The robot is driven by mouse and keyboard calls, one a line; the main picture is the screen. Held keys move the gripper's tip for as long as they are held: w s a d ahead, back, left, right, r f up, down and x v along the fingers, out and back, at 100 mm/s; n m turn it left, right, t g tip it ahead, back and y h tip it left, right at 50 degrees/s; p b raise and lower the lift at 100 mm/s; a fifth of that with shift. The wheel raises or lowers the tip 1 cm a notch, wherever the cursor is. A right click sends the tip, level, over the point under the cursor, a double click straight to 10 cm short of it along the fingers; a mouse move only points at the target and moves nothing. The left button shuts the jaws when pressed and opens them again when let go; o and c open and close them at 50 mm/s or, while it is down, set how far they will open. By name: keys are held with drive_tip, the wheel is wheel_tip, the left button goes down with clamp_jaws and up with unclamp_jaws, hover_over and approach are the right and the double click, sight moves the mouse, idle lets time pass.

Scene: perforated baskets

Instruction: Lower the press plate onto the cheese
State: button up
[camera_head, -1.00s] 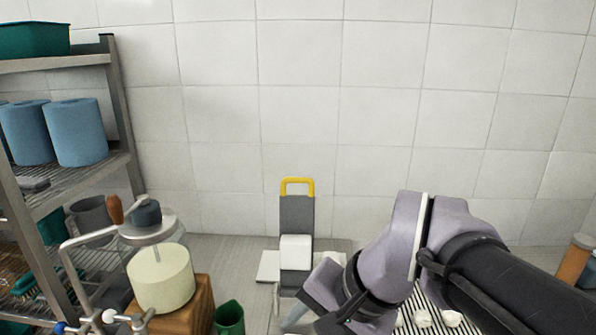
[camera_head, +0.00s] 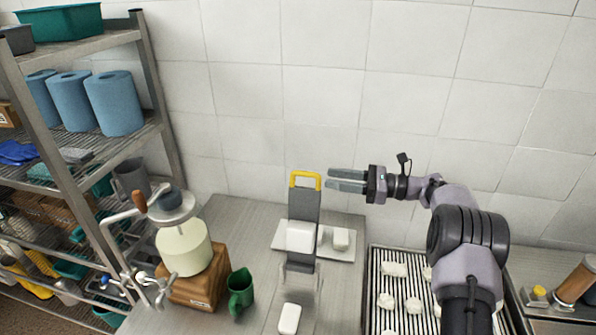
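The cheese press stands at the left on a wooden block (camera_head: 207,285). A pale, round cheese (camera_head: 184,250) sits on the block. The press plate (camera_head: 172,209), a round metal disc with a dark hub, is above the cheese with a small gap that looks partly see-through. A crank with a brown wooden knob (camera_head: 139,201) reaches over to the plate's left. My gripper (camera_head: 330,180) is well to the right of the press, in the air before the tiled wall. Its two grey fingers point left, apart and with nothing between them.
A slotted tray (camera_head: 376,310) with white lumps lies at the right. A metal shelf (camera_head: 152,85) is close behind the press.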

sight(299, 173)
drive_tip(key=a, duration=0.3)
drive_tip(key=w+a, duration=0.1)
drive_tip(key=a, duration=0.3)
drive_tip(key=w+a, duration=0.1)
drive_tip(key=a, duration=0.2)
drive_tip(key=shift+a, duration=0.4)
clamp_jaws()
drive_tip(key=shift+r, duration=0.15)
idle(0.6)
